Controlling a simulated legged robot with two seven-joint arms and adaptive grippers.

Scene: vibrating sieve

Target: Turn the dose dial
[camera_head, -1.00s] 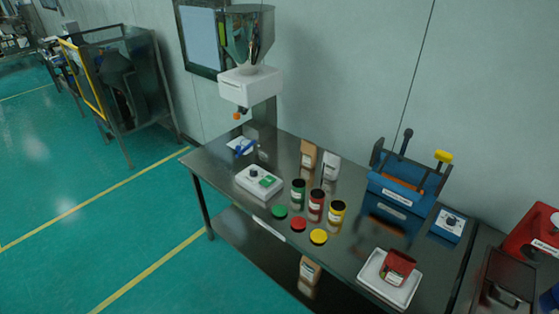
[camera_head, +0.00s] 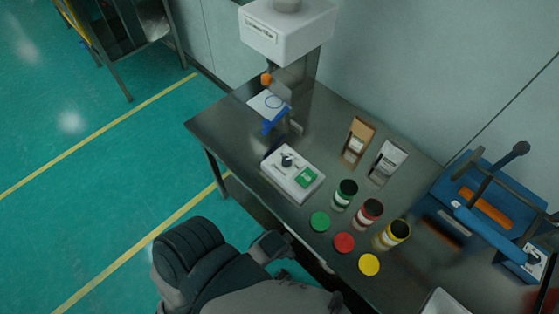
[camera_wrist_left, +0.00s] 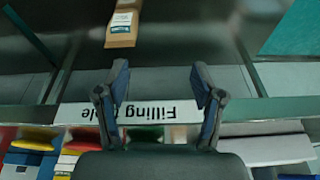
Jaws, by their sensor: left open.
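A white box (camera_head: 301,183) with a green label sits near the table's front-left part in the head view. A dark round dial (camera_head: 287,160) stands on its top; its marks are too small to read. A blue box (camera_head: 522,262) with another dark dial (camera_head: 533,258) is at the right edge. My left arm rises from the bottom of the head view, close to the table's front edge. In the left wrist view my left gripper (camera_wrist_left: 158,104) is open and empty, its fingers apart before the upside-down "Filling" label (camera_wrist_left: 130,112). The right gripper is out of view.
Three jars with green (camera_head: 345,192), red (camera_head: 368,214) and yellow (camera_head: 393,234) bands stand right of the white box, lids before them. Paper bags (camera_head: 357,141) stand behind. A white dispenser head (camera_head: 287,25) overhangs the back-left. The table's left corner (camera_head: 215,128) is clear.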

